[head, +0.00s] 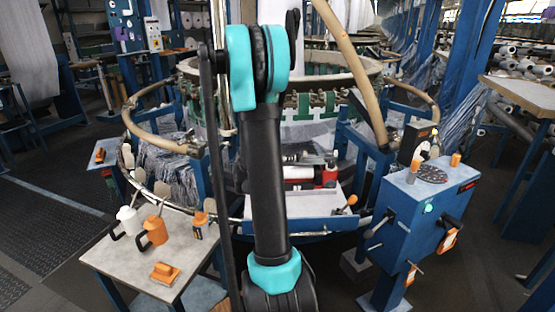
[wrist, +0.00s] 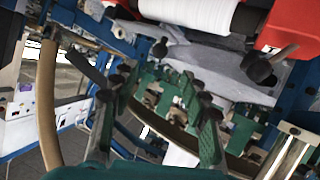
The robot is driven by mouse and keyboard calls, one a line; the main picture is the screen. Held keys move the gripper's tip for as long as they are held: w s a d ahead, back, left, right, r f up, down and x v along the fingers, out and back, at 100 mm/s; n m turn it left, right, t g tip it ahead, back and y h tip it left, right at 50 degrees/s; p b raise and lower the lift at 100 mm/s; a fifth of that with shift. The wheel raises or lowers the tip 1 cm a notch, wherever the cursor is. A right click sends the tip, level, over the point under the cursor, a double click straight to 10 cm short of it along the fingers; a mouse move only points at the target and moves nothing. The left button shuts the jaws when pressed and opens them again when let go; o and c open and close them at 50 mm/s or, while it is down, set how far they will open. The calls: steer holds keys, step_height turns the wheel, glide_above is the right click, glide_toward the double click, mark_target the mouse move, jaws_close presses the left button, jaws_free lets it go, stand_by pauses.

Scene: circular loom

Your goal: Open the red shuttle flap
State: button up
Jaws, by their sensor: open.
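The red shuttle (head: 329,174) lies on a pale plate at the front of the loom in the head view, partly hidden behind my arm. In the wrist view a red body (wrist: 297,22), apparently the shuttle, fills the upper right, beside a white roll (wrist: 190,10). A dark knob on a short stem (wrist: 258,68) hangs at its edge. I cannot make out for certain which part is the flap. My gripper (wrist: 163,88) is open, with nothing between its two green fingers; the red body is beyond and to the right of them. In the head view I cannot make the gripper out clearly.
A blue control box (head: 410,220) stands at the right. Tan curved rails (head: 345,65) ring the loom. Dark floor is clear at far left.

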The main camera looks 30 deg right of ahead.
steer(key=shift+v, duration=2.5)
